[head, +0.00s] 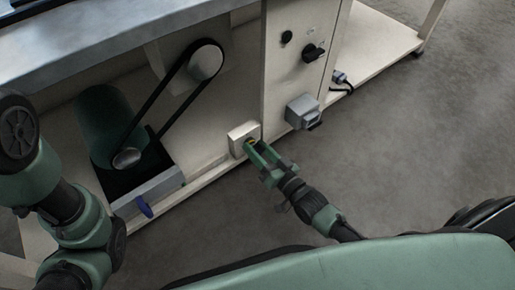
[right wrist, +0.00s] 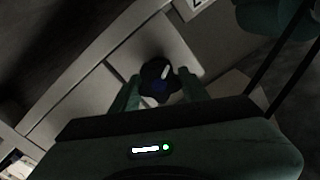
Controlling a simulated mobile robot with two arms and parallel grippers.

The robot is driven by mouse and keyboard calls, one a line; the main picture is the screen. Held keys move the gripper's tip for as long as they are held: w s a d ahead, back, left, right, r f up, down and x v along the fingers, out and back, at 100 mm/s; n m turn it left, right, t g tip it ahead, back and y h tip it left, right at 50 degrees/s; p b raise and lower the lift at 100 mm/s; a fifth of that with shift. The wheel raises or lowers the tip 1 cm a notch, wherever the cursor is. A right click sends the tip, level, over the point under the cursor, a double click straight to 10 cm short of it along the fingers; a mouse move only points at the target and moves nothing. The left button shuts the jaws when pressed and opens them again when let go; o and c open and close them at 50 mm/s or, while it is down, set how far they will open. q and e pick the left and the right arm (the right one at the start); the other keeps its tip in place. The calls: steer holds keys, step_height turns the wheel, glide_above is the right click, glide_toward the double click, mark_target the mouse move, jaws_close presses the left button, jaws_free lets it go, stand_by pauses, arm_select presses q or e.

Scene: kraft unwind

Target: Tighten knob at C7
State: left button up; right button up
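In the head view the knob is mostly hidden by my right fingers; a small yellowish and dark patch shows there. My right gripper (head: 256,149) is at the box, its two fingers apart, one on either side of the knob. In the right wrist view (right wrist: 160,86), thin gaps seem to remain between fingers and knob. I cannot read a C7 label. My left gripper is out of view.
A belt (head: 160,101) runs between a pulley (head: 206,61) and a green motor (head: 101,112) at left. A grey box (head: 303,112) and a rotary switch (head: 313,52) are at right. The floor (head: 420,130) to the right is clear.

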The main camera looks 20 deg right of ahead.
steer(key=shift+c, duration=0.8)
